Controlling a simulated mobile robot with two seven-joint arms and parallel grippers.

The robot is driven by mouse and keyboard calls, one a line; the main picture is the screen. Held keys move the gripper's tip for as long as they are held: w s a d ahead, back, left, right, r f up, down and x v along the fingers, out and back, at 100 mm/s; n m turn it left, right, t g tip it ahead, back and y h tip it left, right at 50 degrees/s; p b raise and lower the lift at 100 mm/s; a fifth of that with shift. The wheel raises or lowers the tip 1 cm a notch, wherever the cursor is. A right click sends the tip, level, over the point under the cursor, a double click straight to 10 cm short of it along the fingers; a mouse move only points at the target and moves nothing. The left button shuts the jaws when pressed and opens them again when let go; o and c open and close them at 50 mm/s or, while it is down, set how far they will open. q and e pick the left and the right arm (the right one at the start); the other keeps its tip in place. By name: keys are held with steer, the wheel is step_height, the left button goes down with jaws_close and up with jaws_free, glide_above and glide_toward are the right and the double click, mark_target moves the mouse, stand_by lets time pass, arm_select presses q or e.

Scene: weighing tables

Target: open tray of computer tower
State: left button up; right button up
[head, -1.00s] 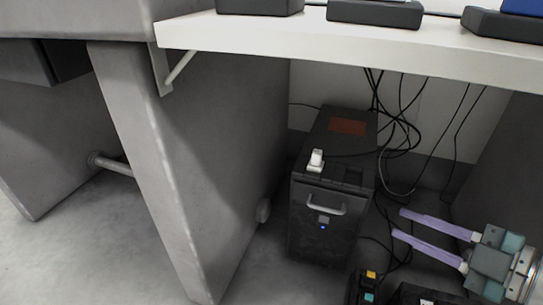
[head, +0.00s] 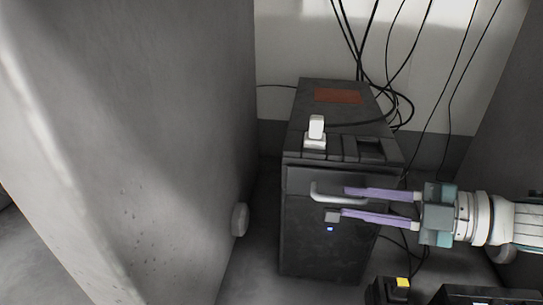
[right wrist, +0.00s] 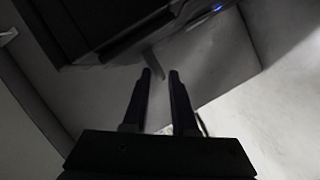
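The black computer tower (head: 325,245) stands on the floor below the table. Its front tray (head: 305,181) appears shut and carries a pale bar handle (head: 322,196). A small blue light shows below the handle. My right gripper (head: 344,201) reaches in from the right, its two purple fingers apart, one above the other, with the tips overlapping the right part of the handle. I cannot tell whether the handle lies between them. In the right wrist view the gripper (right wrist: 160,74) has a gap between its fingers, and the dark tower (right wrist: 110,22) is above. My left gripper is out of view.
A white device (head: 315,132) stands on the tower's top. A grey table leg or panel (head: 150,150) is close on the left. Black cables (head: 407,100) hang behind the tower. Dark boxes with a yellow part (head: 403,282) lie at the bottom right.

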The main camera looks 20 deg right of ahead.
steer(key=shift+b+x, duration=0.3)
steer(key=shift+x, duration=0.95)
jaws_close()
stand_by(0.5)
